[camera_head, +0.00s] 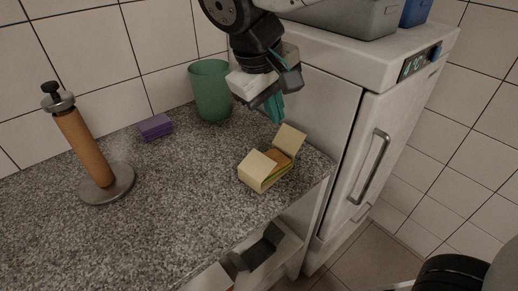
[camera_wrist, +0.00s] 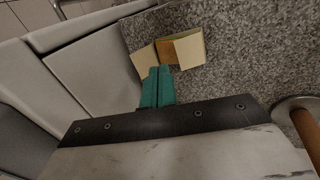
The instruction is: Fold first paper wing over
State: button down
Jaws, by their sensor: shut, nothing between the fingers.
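A small cream paper wrap (camera_head: 256,167) lies near the right front corner of the speckled worktop. Brown and green-edged filling (camera_head: 280,158) shows between its two paper wings. One wing (camera_head: 291,138) stands up and leans outward on the side toward the white fridge. The other wing is on the left; I cannot tell its exact fold. In the wrist view the wings (camera_wrist: 190,48) and (camera_wrist: 145,58) flank the brown middle (camera_wrist: 166,52). My gripper (camera_head: 275,107), with teal fingers, is above and behind the wrap, apart from it. Its fingers are together and empty, also in the wrist view (camera_wrist: 158,74).
A green cup (camera_head: 210,90) stands behind by the tiled wall, left of my gripper. A purple block (camera_head: 155,127) and a wooden roll holder (camera_head: 86,150) are farther left. A white fridge (camera_head: 372,150) borders the right side. An open drawer (camera_head: 270,250) is below the front edge. The worktop's middle is clear.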

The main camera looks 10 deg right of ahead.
jog(key=n, duration=0.1)
send_near(263, 157)
jog(key=shift+t, duration=0.4)
jog(key=x, duration=0.6)
jog(key=shift+s+d+f, duration=0.15)
jog(key=shift+f, duration=0.3)
